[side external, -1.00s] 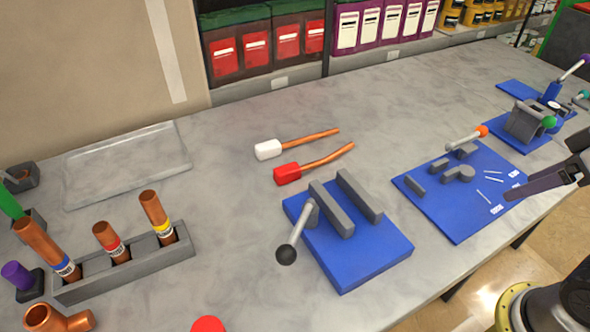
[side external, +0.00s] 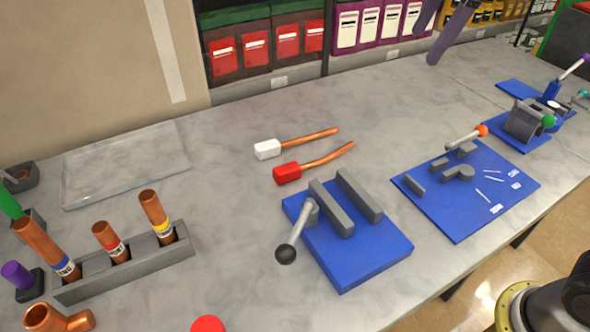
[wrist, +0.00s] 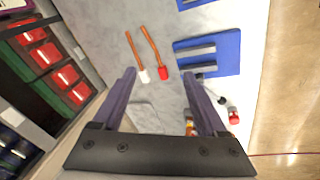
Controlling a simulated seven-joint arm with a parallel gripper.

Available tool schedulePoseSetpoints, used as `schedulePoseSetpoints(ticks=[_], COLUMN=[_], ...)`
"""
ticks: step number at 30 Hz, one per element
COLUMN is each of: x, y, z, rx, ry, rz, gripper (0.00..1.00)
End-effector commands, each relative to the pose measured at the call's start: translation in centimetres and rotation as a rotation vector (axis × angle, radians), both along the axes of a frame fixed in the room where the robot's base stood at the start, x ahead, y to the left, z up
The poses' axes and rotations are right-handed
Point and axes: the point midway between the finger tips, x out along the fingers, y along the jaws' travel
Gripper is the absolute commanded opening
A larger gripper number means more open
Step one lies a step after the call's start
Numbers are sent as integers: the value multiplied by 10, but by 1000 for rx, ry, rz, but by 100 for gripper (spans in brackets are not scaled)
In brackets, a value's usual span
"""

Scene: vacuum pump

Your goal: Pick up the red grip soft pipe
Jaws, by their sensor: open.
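The red grip soft pipe (side external: 289,173) lies on the grey table in the side view, a copper pipe with a red block grip at its left end. It also shows in the wrist view (wrist: 162,73), between my fingers in the picture but well below them. A similar pipe with a white grip (side external: 268,149) lies just behind it, apart from it, and also shows in the wrist view (wrist: 144,76). My gripper (wrist: 158,73) is open and empty. In the side view its purple fingers (side external: 428,46) show at the top, high above the table's back edge.
A blue base with two grey bars and a black-knobbed lever (side external: 375,255) stands close in front of the red grip. A second blue base (side external: 465,220) is to the right. A rack of copper pipes (side external: 85,290) and a clear tray (side external: 125,190) are at left. Shelves with bins (side external: 262,50) line the back.

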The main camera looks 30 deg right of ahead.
Motion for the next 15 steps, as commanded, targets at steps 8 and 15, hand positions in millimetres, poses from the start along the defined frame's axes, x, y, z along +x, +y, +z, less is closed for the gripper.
schedulePoseSetpoints(ticks=[8,15], x=[90,139], y=[65,125], z=[-42,-115], rx=[-61,-88], ry=[101,189], rz=[243,352], gripper=[75,75])
